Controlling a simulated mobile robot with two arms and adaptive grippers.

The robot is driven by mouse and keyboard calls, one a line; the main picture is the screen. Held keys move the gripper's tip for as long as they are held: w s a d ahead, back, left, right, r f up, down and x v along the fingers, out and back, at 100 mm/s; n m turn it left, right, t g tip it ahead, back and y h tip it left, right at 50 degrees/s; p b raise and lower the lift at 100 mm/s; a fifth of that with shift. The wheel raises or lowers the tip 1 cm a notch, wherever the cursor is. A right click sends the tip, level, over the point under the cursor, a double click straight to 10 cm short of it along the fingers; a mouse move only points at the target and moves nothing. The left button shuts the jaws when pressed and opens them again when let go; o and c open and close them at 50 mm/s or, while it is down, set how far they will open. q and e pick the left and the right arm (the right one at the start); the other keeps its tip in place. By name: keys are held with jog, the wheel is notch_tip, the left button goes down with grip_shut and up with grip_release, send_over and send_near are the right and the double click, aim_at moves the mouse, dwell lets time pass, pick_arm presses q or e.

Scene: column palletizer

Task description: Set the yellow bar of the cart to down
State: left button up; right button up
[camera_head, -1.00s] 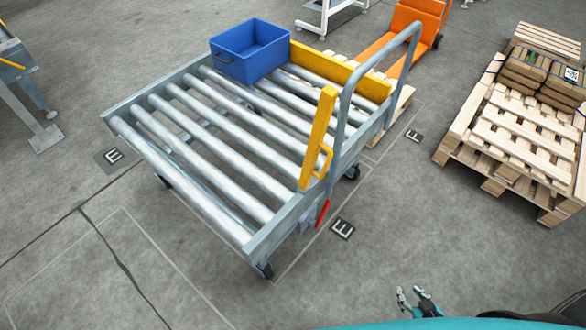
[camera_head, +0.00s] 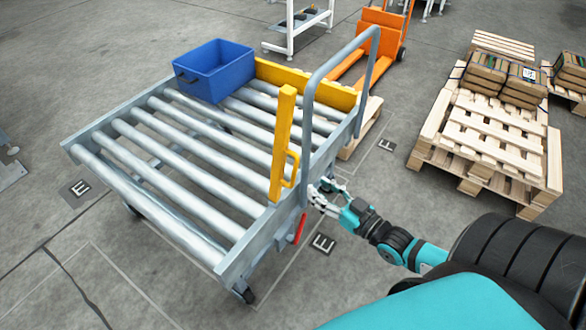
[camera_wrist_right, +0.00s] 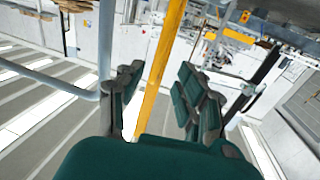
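The cart (camera_head: 243,262) is a grey roller cart with a tube handle. Its yellow bar (camera_head: 281,145) stands upright, slightly tilted, at the cart's near right side, with a yellow grip on it. My right gripper (camera_head: 318,191) is beside the handle post, just right of the yellow bar's grip. In the right wrist view, my open right gripper (camera_wrist_right: 165,100) has its fingers apart, with the yellow bar (camera_wrist_right: 162,65) showing between and beyond them. Contact with the bar cannot be told. My left gripper is not in view.
A blue bin (camera_head: 214,70) sits on the rollers at the back. A red lever (camera_head: 300,229) hangs below the yellow bar. Wooden pallets (camera_head: 487,140) with boxes stand to the right. An orange pallet jack (camera_head: 382,20) is behind.

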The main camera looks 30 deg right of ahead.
aim_at(296, 171)
jog(key=w, duration=0.3)
jog(key=w+a, duration=0.1)
jog(key=w, duration=0.2)
jog(key=w+a, duration=0.1)
jog(key=w, duration=0.2)
jog(key=shift+w, duration=0.35)
grip_shut()
jog(key=shift+w+f, duration=0.1)
